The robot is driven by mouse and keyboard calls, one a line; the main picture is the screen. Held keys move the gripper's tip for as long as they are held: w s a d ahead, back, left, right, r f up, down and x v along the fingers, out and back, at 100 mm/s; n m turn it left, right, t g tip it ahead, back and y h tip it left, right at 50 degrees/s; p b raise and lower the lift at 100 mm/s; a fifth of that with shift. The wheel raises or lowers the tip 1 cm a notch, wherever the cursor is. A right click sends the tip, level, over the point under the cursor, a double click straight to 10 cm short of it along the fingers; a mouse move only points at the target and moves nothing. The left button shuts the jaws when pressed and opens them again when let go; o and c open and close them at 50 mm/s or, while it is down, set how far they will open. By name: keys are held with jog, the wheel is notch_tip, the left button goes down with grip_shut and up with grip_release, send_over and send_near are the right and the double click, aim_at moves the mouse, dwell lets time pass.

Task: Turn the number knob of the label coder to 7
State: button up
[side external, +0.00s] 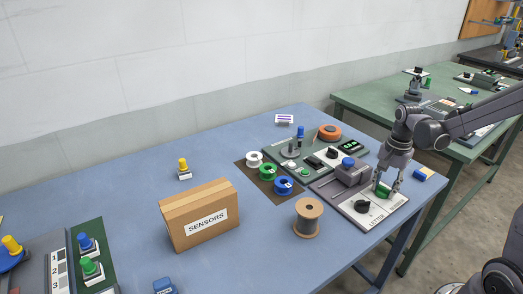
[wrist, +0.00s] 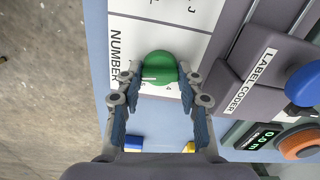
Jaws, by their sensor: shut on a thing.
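The label coder (side external: 325,187) stands near the right end of the blue table. Its green number knob (side external: 383,191) sits on a white plate lettered NUMBER, which also shows in the wrist view (wrist: 172,18). My gripper (side external: 389,187) points down over the knob. In the wrist view, my gripper (wrist: 160,74) has its fingers on either side of the green knob (wrist: 160,66), shut on it. A white mark shows on the knob's lower part. A small 4 shows beside the knob; most other digits are hidden, so the setting cannot be read.
A black LETTER knob (side external: 362,206) sits close beside the number knob. The coder's blue knob (wrist: 304,85) and a device with a green display (wrist: 257,137) are nearby. A wooden spool (side external: 308,216) and a SENSORS box (side external: 200,216) stand to the left.

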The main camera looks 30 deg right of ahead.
aim_at(384, 187)
jog(key=shift+m, duration=0.3)
jog(key=o, duration=1.2)
jog(key=shift+r, duration=0.1)
notch_tip(384, 187, up, 12)
jog(key=shift+f, duration=0.1)
